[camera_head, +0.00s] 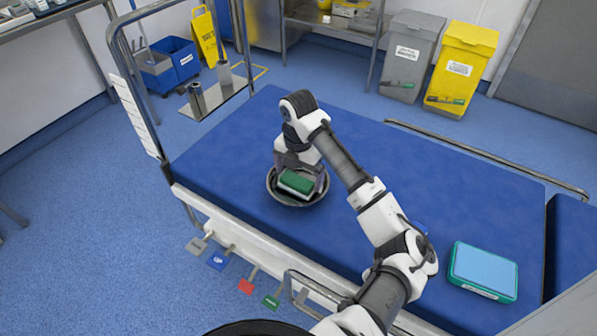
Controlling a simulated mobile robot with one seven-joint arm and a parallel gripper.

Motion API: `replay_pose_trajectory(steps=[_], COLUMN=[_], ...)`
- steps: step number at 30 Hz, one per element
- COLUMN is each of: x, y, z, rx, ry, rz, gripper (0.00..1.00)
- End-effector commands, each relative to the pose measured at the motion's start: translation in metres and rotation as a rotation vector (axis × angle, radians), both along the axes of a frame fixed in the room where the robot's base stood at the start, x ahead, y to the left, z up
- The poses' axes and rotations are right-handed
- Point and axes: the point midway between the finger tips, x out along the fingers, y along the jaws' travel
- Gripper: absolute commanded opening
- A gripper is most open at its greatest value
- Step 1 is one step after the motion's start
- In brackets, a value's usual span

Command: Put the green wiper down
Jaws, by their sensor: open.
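The green wiper (297,181) has a green top and a pale lower edge. It lies in a round dark metal bowl or dish (292,201) on the blue operating table (228,160). My gripper (301,182) is over the dish with its fingers pointing down, on either side of the wiper. The jaws are open. The far side of the wiper and part of the dish are hidden behind the gripper.
A teal box with a light blue top (484,268) lies on the table at the right. Metal rails (480,155) run along the table's far edge. The table's left part is clear.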

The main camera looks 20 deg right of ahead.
Motion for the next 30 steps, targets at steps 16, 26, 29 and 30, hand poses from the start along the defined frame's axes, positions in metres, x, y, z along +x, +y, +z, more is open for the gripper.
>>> replay_pose_trajectory(steps=[16, 26, 29, 30], x=[0.000, 0.000, 0.000, 0.000], y=[0.000, 0.000, 0.000, 0.000], z=[0.038, 0.072, 0.070, 0.070], rx=[0.000, 0.000, 0.000, 0.000], ry=[-0.001, 0.000, 0.000, 0.000], rz=[0.000, 0.000, 0.000, 0.000], gripper=[1.00, 1.00, 1.00, 1.00])
